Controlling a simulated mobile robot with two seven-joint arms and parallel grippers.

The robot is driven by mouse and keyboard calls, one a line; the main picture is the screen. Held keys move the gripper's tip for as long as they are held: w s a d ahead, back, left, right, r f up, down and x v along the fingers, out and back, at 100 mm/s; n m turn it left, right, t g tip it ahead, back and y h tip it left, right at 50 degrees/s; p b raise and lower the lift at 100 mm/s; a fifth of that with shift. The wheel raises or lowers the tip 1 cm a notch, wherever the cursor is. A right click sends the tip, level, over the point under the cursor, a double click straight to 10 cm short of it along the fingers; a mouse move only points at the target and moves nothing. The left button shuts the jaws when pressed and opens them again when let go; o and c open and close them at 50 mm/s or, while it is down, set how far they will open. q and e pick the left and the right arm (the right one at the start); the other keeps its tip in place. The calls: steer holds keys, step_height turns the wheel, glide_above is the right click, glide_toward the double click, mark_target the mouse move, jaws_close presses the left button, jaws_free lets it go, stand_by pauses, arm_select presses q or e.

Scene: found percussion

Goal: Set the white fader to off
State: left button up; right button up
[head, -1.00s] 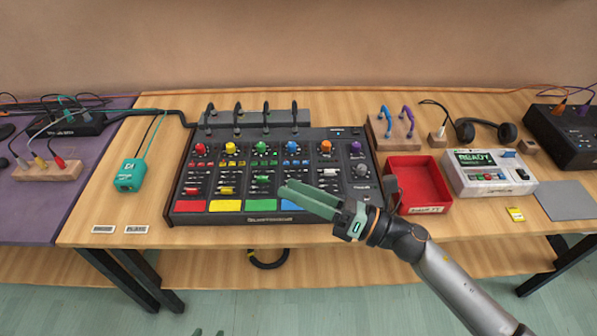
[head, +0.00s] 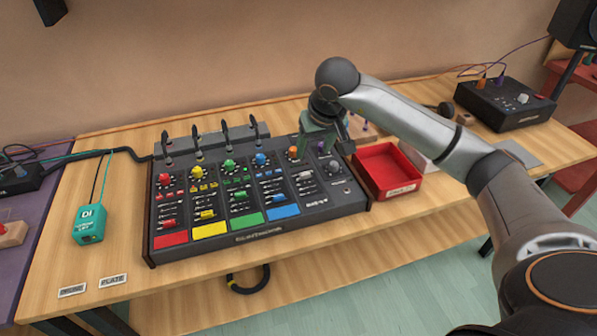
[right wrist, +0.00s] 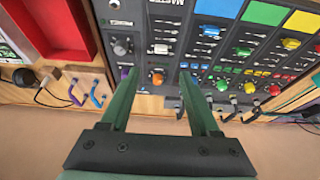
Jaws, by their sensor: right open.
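The mixer (head: 155,245) is a dark panel with coloured knobs, faders and pads. The white fader (right wrist: 160,48) shows as a small pale cap in the master strip in the right wrist view, beyond the orange knob (right wrist: 157,78). My right gripper (right wrist: 158,72) is open and empty, pointing down at the mixer, with the orange knob showing between its fingers. I cannot tell whether the fingers touch the panel. In the head view my right gripper (head: 315,146) is over the mixer's upper right part, beside the orange knob (head: 293,152). My left gripper is out of view.
A red tray (head: 388,168) stands right of the mixer, with a black box (head: 505,105) farther right. Upright cable plugs (head: 225,135) line the mixer's back edge. A teal box (head: 89,224) stands at the left. Bare table lies between it and the mixer.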

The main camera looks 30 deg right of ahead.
mark_target(305, 173)
steer(key=x, duration=1.1)
steer(key=shift+a+f, duration=0.1)
steer(key=shift+f, duration=0.2)
jaws_close()
stand_by(0.9)
